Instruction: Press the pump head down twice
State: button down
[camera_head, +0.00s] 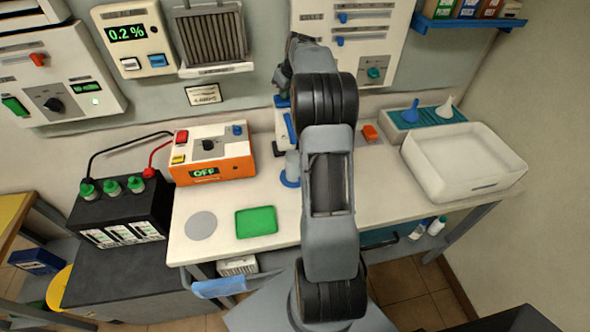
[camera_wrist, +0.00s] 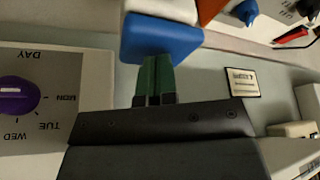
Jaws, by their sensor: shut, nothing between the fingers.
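The blue pump head (camera_wrist: 163,38) shows at the top middle of the wrist view, with a white part beyond it. My gripper (camera_wrist: 157,60) has its green fingers together and empty. Their tips meet the pump head's edge in the picture; I cannot tell whether they touch or press it. In the head view, my arm hides most of the pump and my gripper. Only blue and white bits show left of the arm, with a round blue base (camera_head: 290,179) on the white bench.
An orange box reading OFF (camera_head: 212,152) stands left of the pump. A green pad (camera_head: 256,222) and grey disc (camera_head: 201,226) lie in front. Wall panels (camera_head: 352,50) rise close behind.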

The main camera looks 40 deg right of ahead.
jog(key=shift+r+p, duration=2.15)
jog(key=shift+r, duration=0.65)
jog(key=shift+r+p, duration=0.95)
jog(key=shift+r, duration=2.05)
